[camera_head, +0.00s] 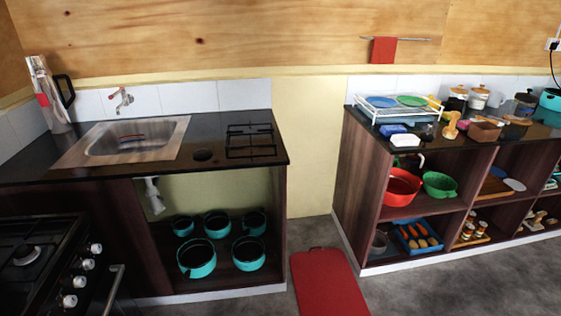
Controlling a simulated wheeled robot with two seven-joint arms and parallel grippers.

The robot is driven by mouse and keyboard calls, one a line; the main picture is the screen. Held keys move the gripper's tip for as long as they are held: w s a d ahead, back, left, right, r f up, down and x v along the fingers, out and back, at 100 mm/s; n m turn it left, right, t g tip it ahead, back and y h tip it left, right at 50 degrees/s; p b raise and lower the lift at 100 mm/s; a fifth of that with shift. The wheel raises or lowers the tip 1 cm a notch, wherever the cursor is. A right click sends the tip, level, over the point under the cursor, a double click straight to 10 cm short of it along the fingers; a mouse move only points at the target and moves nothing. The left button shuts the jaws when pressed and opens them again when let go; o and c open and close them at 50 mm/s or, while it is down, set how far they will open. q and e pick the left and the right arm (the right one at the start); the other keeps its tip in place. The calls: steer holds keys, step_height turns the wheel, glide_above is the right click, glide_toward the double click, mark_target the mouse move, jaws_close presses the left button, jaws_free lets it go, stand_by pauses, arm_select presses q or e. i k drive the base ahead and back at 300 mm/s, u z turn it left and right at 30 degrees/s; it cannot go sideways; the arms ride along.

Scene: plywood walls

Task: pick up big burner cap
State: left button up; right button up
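A small dark round piece (203,155) lies flat on the black counter, between the sink and a black wire grate (250,140). It looks like a burner cap, but I cannot tell for sure at this size. A stove (40,240) stands at the lower left, partly cut off by the picture's edge. A round burner (27,255) with a dark top shows on it, among black grates. Neither of my grippers is in view.
A sink (170,150) is set into the black counter (225,163). Several teal pots (197,258) stand on the shelf below. A shelf unit (358,165) with dishes and a dish rack stands at the right.

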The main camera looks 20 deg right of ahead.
mark_target(205, 153)
steer(key=z, duration=0.3)
steer(key=k, duration=0.55)
steer(key=z, duration=0.95)
steer(key=i, duration=1.45)
steer(key=u, duration=0.65)
